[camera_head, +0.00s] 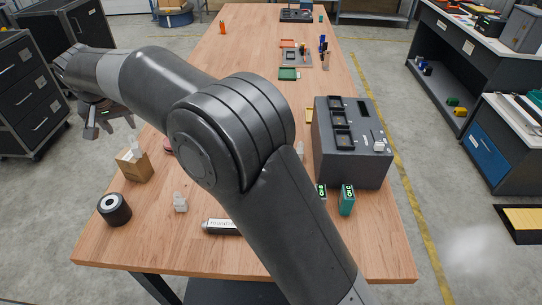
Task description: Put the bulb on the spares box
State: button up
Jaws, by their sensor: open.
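A small brown cardboard box (138,171), likely the spares box, stands near the left edge of the wooden table. A small pale, glassy piece (132,152) is at its top; it may be the bulb, but it is too small to be sure, and I cannot tell whether it rests on or sits in the box. Another pale, translucent piece (180,203) stands on the table to the right of the box. My gripper (110,125) is open and empty, above and left of the box, apart from it.
A black roll (114,209) stands near the left table edge. A grey labelled cylinder (220,226) lies near the front. A big grey device (350,150) and a green labelled item (346,200) are at right. My arm hides the table's middle.

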jog(key=d+r+m, duration=0.1)
jog(key=d+r, duration=0.2)
jog(key=d, duration=0.8)
jog(key=s+d+r, duration=0.1)
jog(key=d+r, duration=0.2)
jog(key=d, duration=0.8)
jog(key=d+r+m, duration=0.1)
jog(key=d+r, duration=0.2)
jog(key=d, duration=0.9)
jog(key=s+d+f+m+t+h, duration=0.1)
jog(key=s+d, duration=0.8)
jog(key=d, duration=0.5)
jog(key=s+d+f+m, duration=0.1)
jog(key=s+d+f, duration=0.6)
jog(key=s, duration=0.4)
jog(key=shift+s+d+m+h, duration=0.3)
jog(key=shift+s+d+h, duration=0.1)
jog(key=shift+d, duration=0.25)
